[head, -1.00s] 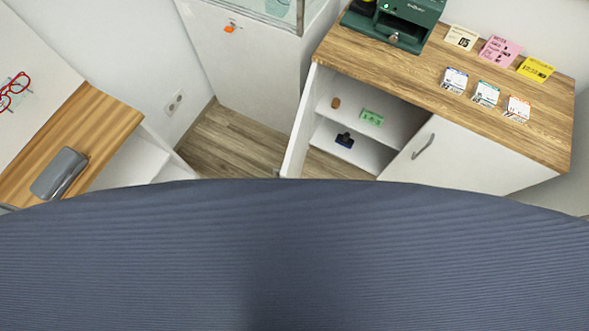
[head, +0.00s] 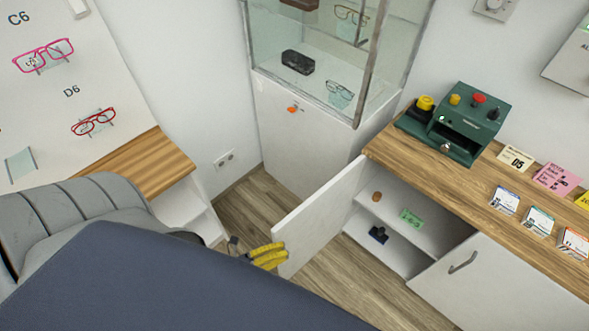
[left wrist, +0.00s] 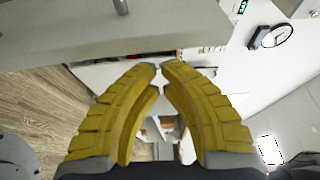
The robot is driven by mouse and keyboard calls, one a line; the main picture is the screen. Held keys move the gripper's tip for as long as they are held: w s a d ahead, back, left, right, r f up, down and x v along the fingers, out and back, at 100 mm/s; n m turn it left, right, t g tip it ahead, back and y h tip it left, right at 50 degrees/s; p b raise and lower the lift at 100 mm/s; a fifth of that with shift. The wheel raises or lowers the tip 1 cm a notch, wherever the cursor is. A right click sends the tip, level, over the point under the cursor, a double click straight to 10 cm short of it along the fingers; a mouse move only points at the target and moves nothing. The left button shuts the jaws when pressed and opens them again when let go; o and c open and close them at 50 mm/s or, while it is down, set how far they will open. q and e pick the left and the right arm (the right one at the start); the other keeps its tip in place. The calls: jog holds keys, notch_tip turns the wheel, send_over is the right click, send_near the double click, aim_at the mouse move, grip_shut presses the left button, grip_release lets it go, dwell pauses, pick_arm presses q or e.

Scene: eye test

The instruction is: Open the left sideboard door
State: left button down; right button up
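The sideboard's left door (head: 322,218) stands wide open in the head view, swung out to the left from the white sideboard with the wooden top (head: 400,150). My left gripper (head: 284,252), with yellow ribbed fingers, is at the door's free edge. I cannot tell whether it touches the door. In the left wrist view the gripper's fingertips (left wrist: 160,70) are brought almost together with nothing between them. A pale panel with a metal stub, probably the door (left wrist: 60,40), lies beyond them. My right gripper is not in view.
The open compartment holds a brown item (head: 377,196), a green card (head: 411,218) and a dark object (head: 378,235). The right door (head: 490,285) is closed. A glass display cabinet (head: 300,130) stands behind. Wooden floor (head: 335,285) is free before the sideboard.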

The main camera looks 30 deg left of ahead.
pick_arm(q)
jog(key=shift+s+d, duration=0.65)
jog(key=shift+d, duration=1.3)
jog(key=a+v, duration=0.1)
jog(key=v, duration=0.9)
jog(key=s+a+f+n+g+y, duration=0.35)
jog(key=f+n, duration=0.25)
jog(key=f, duration=0.5)
jog(key=s+a+f+n+g+y, duration=0.2)
jog(key=s+a+f+n+y, duration=0.3)
jog(key=f, duration=0.6)
jog(key=s+f+n+g+y, duration=0.2)
jog(key=s+f+n+g, duration=0.55)
jog(key=s+f, duration=0.6)
jog(key=s+d+f+n+g, duration=0.1)
jog(key=d+f+n, duration=0.15)
jog(key=f, duration=0.25)
jog(key=w+d, duration=0.4)
jog(key=w, duration=0.3)
jog(key=shift+w+d+f+h, duration=0.2)
jog(key=shift+d+f+h, duration=0.1)
jog(key=shift+f+h, duration=0.1)
